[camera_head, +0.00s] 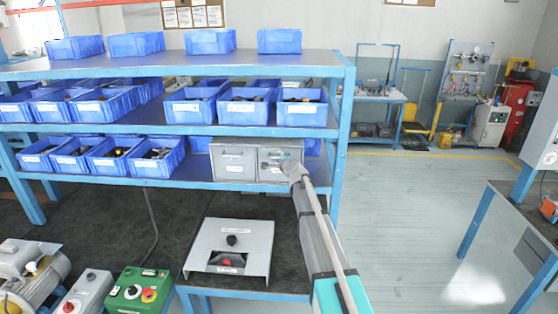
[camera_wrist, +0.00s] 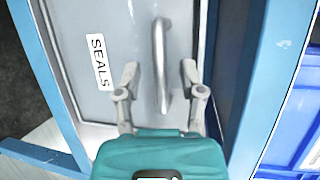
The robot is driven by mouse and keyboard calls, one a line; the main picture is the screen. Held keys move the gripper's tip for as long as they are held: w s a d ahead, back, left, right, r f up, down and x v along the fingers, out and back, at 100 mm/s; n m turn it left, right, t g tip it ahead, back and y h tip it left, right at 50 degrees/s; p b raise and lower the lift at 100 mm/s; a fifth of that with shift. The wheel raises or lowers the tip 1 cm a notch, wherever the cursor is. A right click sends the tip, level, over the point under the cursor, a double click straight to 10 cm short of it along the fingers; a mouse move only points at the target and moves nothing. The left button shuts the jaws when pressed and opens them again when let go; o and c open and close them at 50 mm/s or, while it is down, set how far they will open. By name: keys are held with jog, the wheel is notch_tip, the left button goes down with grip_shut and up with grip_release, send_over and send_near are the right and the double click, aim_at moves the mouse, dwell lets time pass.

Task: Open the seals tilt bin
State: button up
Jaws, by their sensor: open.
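The seals tilt bin (camera_wrist: 95,20) is a grey front with a white label reading SEALS and a silver bar handle (camera_wrist: 160,60). In the head view it is the right-hand front (camera_head: 275,176) of a small grey two-bin cabinet on the lower shelf. The front looks shut. My gripper (camera_wrist: 160,78) is open, its two fingers on either side of the handle's lower part in the wrist view. I cannot tell whether either finger touches the handle. In the head view my gripper (camera_head: 275,163) is at the bin front, and my arm hides part of the bin.
The other grey bin front (camera_head: 235,162) sits to the left in the same cabinet. Several blue bins, such as one lower bin (camera_head: 157,166), line the shelves. Blue shelf posts (camera_head: 343,135) stand close on the right. A grey box with a dark knob (camera_head: 230,240) sits on the bench below.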

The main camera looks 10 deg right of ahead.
jog(key=shift+w+f, duration=0.1)
jog(key=shift+w, duration=0.35)
jog(key=shift+a, duration=0.1)
grip_shut()
